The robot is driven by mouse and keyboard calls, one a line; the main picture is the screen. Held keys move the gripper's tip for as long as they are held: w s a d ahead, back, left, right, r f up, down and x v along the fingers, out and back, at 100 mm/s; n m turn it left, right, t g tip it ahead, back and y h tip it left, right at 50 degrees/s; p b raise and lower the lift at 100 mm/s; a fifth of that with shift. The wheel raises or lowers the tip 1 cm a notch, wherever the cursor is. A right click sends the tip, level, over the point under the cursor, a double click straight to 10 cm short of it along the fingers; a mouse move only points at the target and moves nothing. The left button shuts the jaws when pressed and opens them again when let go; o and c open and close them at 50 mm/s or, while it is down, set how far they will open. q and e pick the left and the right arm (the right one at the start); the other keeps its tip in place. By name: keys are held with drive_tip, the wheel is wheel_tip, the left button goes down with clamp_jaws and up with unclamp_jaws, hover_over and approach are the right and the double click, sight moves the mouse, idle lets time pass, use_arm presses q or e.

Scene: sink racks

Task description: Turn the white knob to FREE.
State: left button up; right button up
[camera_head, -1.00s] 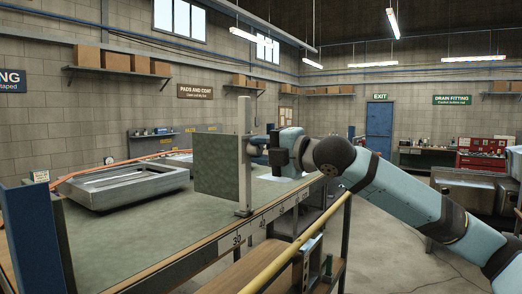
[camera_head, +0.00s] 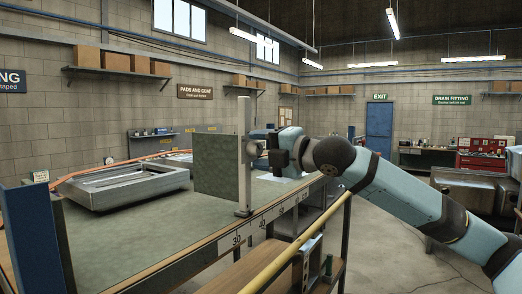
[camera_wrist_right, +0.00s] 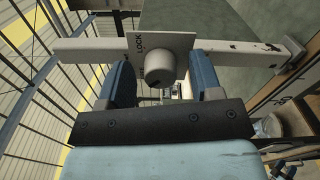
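The white knob (camera_wrist_right: 159,68) sits on a light plate (camera_wrist_right: 128,43) with the word LOCK beside it, in the right wrist view. It looks grey-white in this light. My right gripper (camera_wrist_right: 164,72) is open, with one blue finger on each side of the knob and visible gaps between fingers and knob. The word FREE is not readable. In the head view my right gripper (camera_head: 264,146) is beside the upright metal post (camera_head: 244,160) at the bench edge; the knob is too small to make out there. My left gripper is not in view.
A grey-green panel (camera_head: 217,165) stands on the bench (camera_head: 140,235) next to the post. A metal sink frame (camera_head: 125,185) lies at the back left. A yellow rail (camera_head: 300,240) runs along the bench front. Open floor lies to the right.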

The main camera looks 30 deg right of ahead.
drive_tip(key=b+v, duration=0.4)
drive_tip(key=v, duration=1)
drive_tip(key=shift+w, duration=0.1)
idle(0.4)
